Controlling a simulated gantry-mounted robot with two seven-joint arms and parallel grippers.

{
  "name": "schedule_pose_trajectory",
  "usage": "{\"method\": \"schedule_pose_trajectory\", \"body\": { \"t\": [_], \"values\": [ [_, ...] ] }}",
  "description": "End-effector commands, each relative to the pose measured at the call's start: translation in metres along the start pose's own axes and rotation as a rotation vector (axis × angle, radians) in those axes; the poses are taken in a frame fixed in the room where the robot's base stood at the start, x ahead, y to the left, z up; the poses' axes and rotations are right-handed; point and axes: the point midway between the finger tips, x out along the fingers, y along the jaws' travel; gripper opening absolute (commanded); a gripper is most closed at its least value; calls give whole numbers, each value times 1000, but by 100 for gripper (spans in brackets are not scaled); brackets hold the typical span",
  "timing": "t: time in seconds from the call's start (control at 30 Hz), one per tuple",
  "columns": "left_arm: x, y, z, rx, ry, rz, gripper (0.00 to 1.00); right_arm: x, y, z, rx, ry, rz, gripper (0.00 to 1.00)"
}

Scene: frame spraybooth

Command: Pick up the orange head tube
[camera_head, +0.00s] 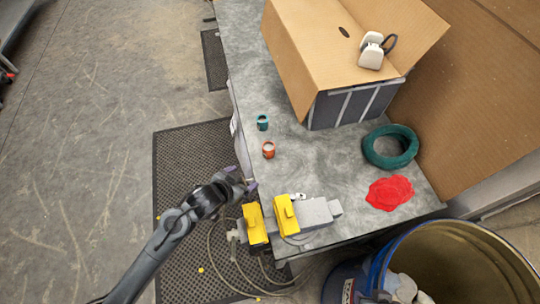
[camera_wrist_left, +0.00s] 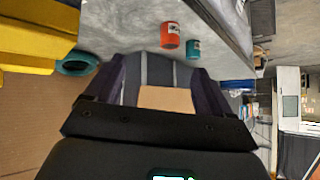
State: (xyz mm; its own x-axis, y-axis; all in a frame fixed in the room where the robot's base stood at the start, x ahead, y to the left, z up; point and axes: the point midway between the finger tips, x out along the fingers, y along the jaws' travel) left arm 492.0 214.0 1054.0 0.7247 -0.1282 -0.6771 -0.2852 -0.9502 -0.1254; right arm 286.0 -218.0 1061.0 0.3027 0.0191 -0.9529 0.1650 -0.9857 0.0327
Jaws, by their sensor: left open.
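The orange head tube (camera_head: 268,149) is a short upright cylinder on the grey table, near its left edge. It also shows in the left wrist view (camera_wrist_left: 170,38), beyond the fingers. My left gripper (camera_head: 246,180) is open and empty. It is at the table's left edge, below and left of the orange tube in the head view, and apart from it. In the left wrist view its two dark purple fingers (camera_wrist_left: 158,82) stand wide apart with no tube between them. My right gripper is in neither view.
A teal tube (camera_head: 262,122) stands just behind the orange one. A yellow-and-grey clamp device (camera_head: 285,213) sits at the table's front edge, close to my left arm. A teal ring (camera_head: 372,154), red cloth (camera_head: 390,193) and cardboard box (camera_head: 315,45) lie farther right and back.

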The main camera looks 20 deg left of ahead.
Motion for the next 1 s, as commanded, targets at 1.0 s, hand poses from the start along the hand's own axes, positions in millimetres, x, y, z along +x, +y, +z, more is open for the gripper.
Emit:
{"method": "schedule_pose_trajectory", "body": {
  "t": [1.0],
  "values": [
    [211, -50, -28, 0, 371, 238, 83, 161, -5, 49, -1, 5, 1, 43]
  ]
}}
